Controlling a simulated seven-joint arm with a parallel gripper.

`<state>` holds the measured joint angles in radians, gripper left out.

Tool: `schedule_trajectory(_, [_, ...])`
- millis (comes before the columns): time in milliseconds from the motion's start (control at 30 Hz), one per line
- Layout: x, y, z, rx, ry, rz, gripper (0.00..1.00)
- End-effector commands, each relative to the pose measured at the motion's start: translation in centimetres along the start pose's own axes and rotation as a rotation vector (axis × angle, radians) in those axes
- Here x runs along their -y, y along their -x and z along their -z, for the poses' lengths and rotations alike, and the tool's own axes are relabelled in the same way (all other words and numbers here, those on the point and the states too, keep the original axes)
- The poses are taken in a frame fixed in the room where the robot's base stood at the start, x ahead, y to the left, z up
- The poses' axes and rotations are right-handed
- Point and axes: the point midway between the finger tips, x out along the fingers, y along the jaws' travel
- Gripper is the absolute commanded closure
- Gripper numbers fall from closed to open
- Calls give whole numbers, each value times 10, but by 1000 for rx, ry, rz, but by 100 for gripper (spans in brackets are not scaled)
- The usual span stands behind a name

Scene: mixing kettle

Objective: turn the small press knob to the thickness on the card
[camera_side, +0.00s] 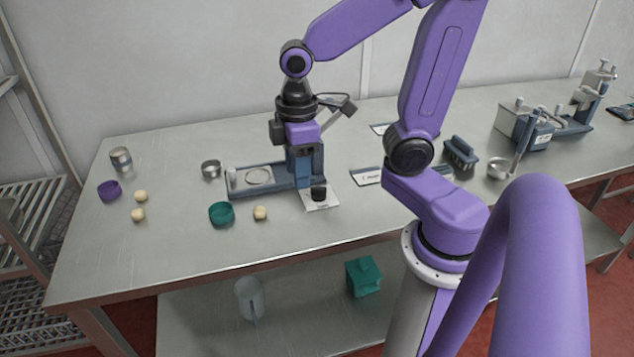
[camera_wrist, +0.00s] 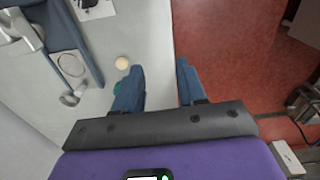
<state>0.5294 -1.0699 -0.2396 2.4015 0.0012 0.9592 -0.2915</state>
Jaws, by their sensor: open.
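The press (camera_side: 240,192) stands mid-table, with a long blue base and a round ring on it. The small black press knob (camera_side: 319,193) sits on a white plate (camera_side: 323,205) at the right end of the base. The plate shows partly at the top of the wrist view (camera_wrist: 98,12). A white card (camera_side: 366,178) lies right of the press; its writing is too small to read. My gripper (camera_wrist: 160,65) is open and empty, its blue fingers apart above the table's front edge. In the side view it overlaps the press, so its fingers are hard to separate there.
A teal bowl (camera_side: 221,213) and a dough ball (camera_side: 260,213) lie in front of the press. A purple bowl (camera_side: 109,191), more dough balls and metal cups stand left. A brush-like block (camera_side: 460,153) and another machine (camera_side: 530,128) stand right. The front table strip is mostly clear.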

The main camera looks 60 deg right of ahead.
Motion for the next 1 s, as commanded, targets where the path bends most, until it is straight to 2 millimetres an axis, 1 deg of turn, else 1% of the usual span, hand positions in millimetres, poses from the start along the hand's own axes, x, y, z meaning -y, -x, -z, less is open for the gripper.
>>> schedule_trajectory(33, [-8,1,3,0,-24,-1,60])
schedule_trajectory(200, [-32,3,9,4,-89,-2,60])
schedule_trajectory(500, [-71,8,8,9,-206,-4,60])
schedule_trajectory(767, [-99,12,-5,14,-306,-4,60])
schedule_trajectory(1000, [-117,15,-26,17,-400,-4,60])
